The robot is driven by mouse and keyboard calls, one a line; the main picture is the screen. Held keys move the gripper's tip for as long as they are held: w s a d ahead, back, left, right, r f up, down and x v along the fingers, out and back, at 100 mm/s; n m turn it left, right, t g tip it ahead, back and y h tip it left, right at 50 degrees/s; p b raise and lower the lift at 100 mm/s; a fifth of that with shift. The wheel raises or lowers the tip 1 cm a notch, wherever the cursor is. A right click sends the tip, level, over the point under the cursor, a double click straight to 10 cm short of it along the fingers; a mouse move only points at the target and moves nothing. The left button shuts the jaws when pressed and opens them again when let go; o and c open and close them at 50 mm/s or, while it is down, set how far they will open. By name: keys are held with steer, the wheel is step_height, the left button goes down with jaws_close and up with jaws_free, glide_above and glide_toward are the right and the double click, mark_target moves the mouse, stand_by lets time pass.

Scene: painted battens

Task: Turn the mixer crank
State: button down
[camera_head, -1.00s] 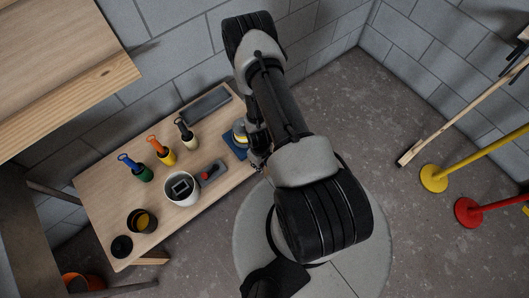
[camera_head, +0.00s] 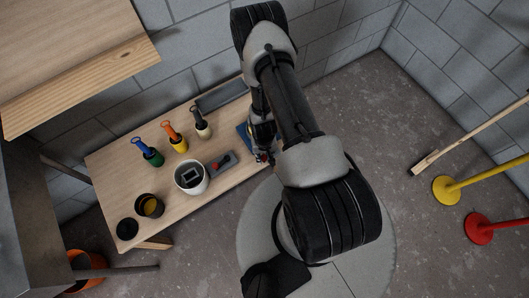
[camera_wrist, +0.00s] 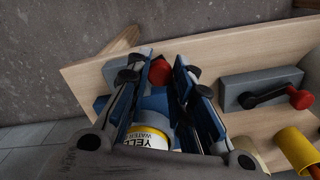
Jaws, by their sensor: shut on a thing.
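The mixer is a blue unit (camera_wrist: 158,103) in the wrist view, with a yellow-and-white labelled can (camera_wrist: 148,138) in it. Its crank has a red knob (camera_wrist: 160,72), which sits between the fingertips of my gripper (camera_wrist: 159,76). My gripper is shut on this knob; the crank's arm is mostly hidden by the fingers. In the head view my gripper (camera_head: 262,150) is at the table's right edge, and a blue part of the mixer (camera_head: 243,131) shows beside it. The can is hidden there.
A grey box with a red-knobbed lever (camera_head: 221,163) stands close to the mixer on the wooden table (camera_head: 108,170). A white bucket (camera_head: 191,188), several coloured pots with handles and a grey tray (camera_head: 222,95) share the tabletop. A wall runs behind.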

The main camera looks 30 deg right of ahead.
stand_by(0.4)
steer(key=c, duration=1.4)
jaws_free()
steer(key=shift+o, duration=0.2)
steer(key=shift+r, duration=0.1)
step_height(320, 180, up, 12)
step_height(320, 180, up, 26)
steer(key=r+n+t, duration=0.1)
steer(key=n+t, duration=0.1)
glide_above(264, 157)
steer(key=w+a, duration=0.3)
steer(key=w, duration=0.1)
steer(key=s+a+r+n+t, duration=0.2)
steer(key=s+a+r, duration=0.2)
steer(key=s+r, duration=1)
step_height(264, 157, up, 3)
steer(key=shift+s+a+n+t, duration=0.2)
steer(key=shift+s+n+t, duration=0.05)
steer(key=shift+n+t, duration=0.05)
